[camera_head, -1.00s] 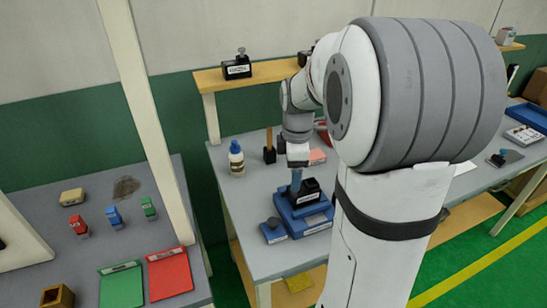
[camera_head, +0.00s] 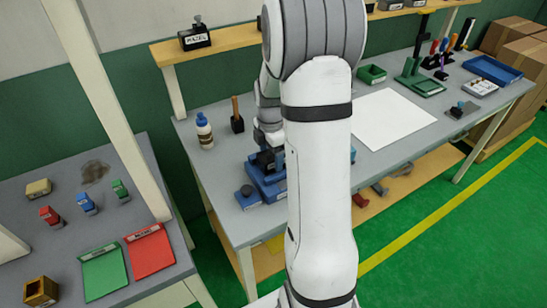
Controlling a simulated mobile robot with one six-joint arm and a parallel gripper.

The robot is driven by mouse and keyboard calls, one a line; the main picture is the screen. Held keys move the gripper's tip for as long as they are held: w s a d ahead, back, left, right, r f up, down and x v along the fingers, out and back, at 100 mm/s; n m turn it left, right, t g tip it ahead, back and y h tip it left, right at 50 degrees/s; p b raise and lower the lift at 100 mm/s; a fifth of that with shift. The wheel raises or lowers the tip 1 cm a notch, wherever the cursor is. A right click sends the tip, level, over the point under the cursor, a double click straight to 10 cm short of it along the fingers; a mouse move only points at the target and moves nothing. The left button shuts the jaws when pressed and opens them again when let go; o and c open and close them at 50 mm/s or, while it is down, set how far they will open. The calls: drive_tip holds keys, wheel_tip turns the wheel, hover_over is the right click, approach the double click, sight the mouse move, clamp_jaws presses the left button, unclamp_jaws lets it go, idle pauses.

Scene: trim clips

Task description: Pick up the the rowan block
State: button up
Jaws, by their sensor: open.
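I cannot tell which block is the rowan block, as most labels are too small or hidden. A black block with a knob (camera_head: 195,38) stands on the wooden shelf at the upper left, and its label seems to read HAZEL. A dark block (camera_head: 268,160) sits on the blue stand (camera_head: 262,182) on the grey bench. My gripper (camera_head: 267,152) is just above that block, pointing down, open. Its fingertips are small and partly hidden, so I cannot tell whether they touch the block. My own arm covers the stand's right side.
A white and blue bottle (camera_head: 204,132) and a black block with a wooden handle (camera_head: 237,118) stand left of the stand. A white sheet (camera_head: 388,118) lies to the right. The left table holds red (camera_head: 150,252) and green (camera_head: 104,272) trays.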

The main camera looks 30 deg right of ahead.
drive_tip(key=shift+c, duration=0.5)
drive_tip(key=c, duration=1.1)
drive_tip(key=shift+o, duration=0.2)
drive_tip(key=shift+r, duration=0.1)
